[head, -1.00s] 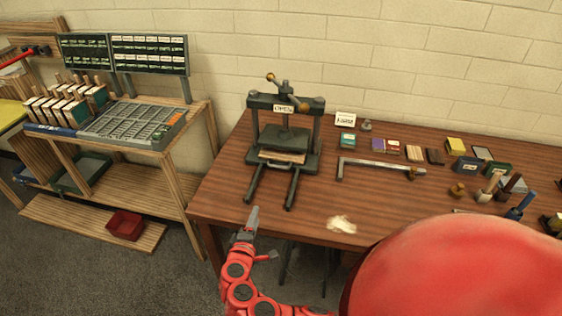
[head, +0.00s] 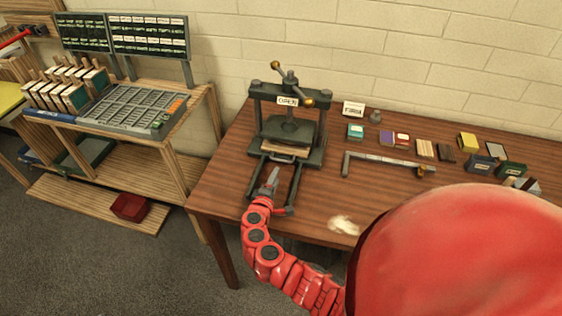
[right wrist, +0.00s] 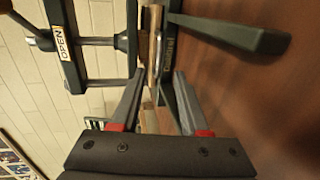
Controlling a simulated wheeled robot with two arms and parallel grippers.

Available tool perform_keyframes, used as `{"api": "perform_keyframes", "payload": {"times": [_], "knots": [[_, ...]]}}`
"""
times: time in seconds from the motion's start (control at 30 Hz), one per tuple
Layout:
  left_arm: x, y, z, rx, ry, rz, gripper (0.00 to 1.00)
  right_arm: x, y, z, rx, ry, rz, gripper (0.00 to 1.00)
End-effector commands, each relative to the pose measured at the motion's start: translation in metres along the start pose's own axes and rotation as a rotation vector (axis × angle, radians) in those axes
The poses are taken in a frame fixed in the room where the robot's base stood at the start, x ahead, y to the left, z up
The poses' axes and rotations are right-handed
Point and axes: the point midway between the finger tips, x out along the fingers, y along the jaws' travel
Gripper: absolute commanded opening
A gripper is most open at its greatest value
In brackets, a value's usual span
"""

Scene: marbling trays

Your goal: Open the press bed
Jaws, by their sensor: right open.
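The dark metal press (head: 287,118) stands on the brown table, with a label reading OPEN on its top beam. Its bed (head: 312,158) sits under the platen, with a pale board (head: 285,150) on it. Two dark rails run forward from it. My right gripper (head: 271,170) is between the rails, just in front of the bed's front edge. In the right wrist view the open fingers (right wrist: 155,84) point at the bed's edge (right wrist: 168,45); nothing is gripped, and I cannot tell whether they touch it. My left gripper is out of view.
A metal bar (head: 385,160) and small blocks lie on the table (head: 225,185) right of the press. A cream patch (head: 343,225) lies near the front edge. A wooden rack (head: 165,145) with a type tray stands at left. My red body hides the lower right.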

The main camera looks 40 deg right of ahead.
Motion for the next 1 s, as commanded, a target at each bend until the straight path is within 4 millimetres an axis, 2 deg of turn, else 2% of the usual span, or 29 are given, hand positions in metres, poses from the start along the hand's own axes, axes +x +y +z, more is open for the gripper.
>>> {"api": "perform_keyframes", "payload": {"times": [0.17,0.5,0.7,1.0], "knots": [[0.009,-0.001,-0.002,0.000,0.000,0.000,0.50,0.026,0.003,-0.001,0.002,0.000,0.000,0.45],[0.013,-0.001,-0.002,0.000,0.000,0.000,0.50,0.068,0.001,-0.001,0.001,-0.001,0.003,0.45],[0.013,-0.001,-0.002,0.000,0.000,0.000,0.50,0.081,0.001,-0.001,0.001,0.001,0.002,0.45],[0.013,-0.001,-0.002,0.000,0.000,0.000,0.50,0.085,0.001,-0.001,0.001,0.003,0.001,0.45]]}}
